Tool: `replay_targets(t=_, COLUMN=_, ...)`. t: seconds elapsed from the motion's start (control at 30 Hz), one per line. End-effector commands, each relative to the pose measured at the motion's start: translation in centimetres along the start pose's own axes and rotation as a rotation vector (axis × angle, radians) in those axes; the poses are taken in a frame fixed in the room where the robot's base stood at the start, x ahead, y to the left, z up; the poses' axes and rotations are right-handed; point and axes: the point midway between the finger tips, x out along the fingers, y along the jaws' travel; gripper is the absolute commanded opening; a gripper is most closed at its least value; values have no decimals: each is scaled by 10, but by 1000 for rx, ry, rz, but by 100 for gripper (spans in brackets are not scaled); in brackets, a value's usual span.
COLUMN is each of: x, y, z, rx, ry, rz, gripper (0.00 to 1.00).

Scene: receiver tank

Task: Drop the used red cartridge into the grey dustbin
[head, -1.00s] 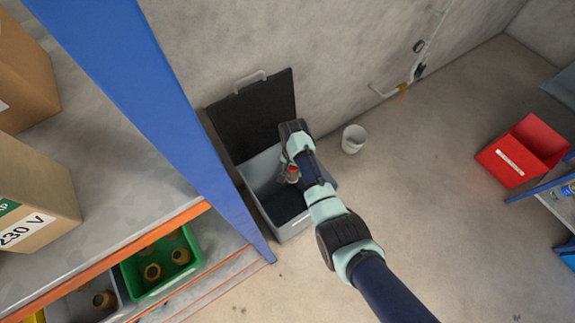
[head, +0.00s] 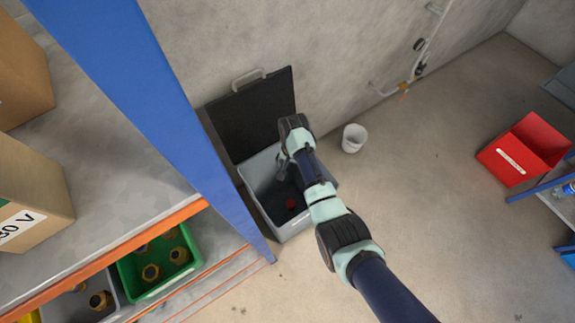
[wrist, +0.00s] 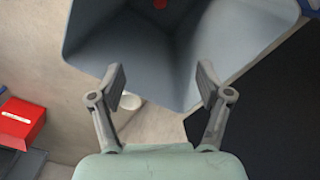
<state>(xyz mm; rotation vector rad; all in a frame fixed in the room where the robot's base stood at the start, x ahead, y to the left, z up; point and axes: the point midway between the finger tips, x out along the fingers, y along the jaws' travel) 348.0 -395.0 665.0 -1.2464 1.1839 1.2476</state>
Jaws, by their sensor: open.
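The red cartridge (head: 291,203) is inside the open grey dustbin (head: 292,229), low in its dark interior. In the wrist view the red cartridge (wrist: 160,4) shows at the top edge, within the walls of the dustbin (wrist: 120,45). Only its red end is clear. My gripper (head: 282,172) is over the dustbin's opening. In the wrist view my gripper (wrist: 161,80) has its two fingers wide apart with nothing between them. The black lid (head: 252,115) is raised and leans against the wall.
A white bucket (head: 354,138) stands right of the dustbin. A blue shelf post (head: 165,125) stands close on the left, with green (head: 165,265) and grey bins of fittings. A red box (head: 525,150) is at the far right. The floor between is clear.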

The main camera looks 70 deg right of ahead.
Motion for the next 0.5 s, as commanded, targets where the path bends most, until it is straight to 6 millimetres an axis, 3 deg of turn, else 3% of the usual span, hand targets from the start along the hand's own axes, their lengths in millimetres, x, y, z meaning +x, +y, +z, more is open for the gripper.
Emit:
replay_targets(t=0.3, x=-77, y=0, z=0, rx=0, ry=3, rz=-3, gripper=77)
replay_targets(t=0.5, x=-98, y=0, z=0, rx=0, ry=1, rz=-1, gripper=77)
